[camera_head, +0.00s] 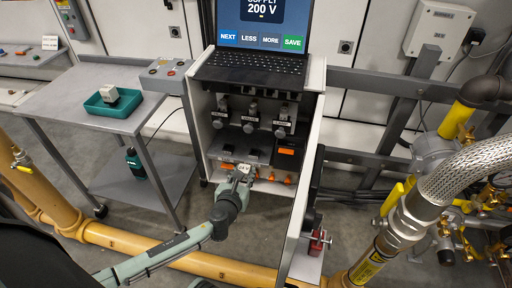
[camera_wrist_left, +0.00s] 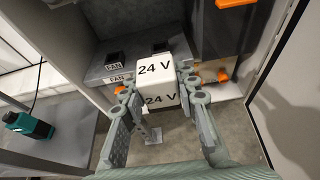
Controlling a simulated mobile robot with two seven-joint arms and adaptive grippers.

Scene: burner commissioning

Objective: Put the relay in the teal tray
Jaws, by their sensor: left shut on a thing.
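A white relay block marked "24 V" (camera_wrist_left: 153,72) is between the two fingers of my left gripper (camera_wrist_left: 158,98) in the left wrist view. The gripper is shut on it. In the head view my left gripper (camera_head: 240,173) is at the front of the open cabinet, by its lower shelf; the relay is small there. I cannot tell whether the relay touches the shelf. The teal tray (camera_head: 98,110) is on the grey cart at the left, away from the gripper. A white-and-dark block (camera_head: 109,93) is inside the tray. My right gripper is not in view.
The cabinet (camera_head: 203,130) has side walls and an open door (camera_head: 303,205). Its shelf has "FAN" labels (camera_wrist_left: 117,78). A laptop (camera_head: 260,62) sits on top. A teal-and-black device (camera_head: 135,163) is on the cart's lower shelf. Yellow pipes (camera_head: 115,238) run along the floor.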

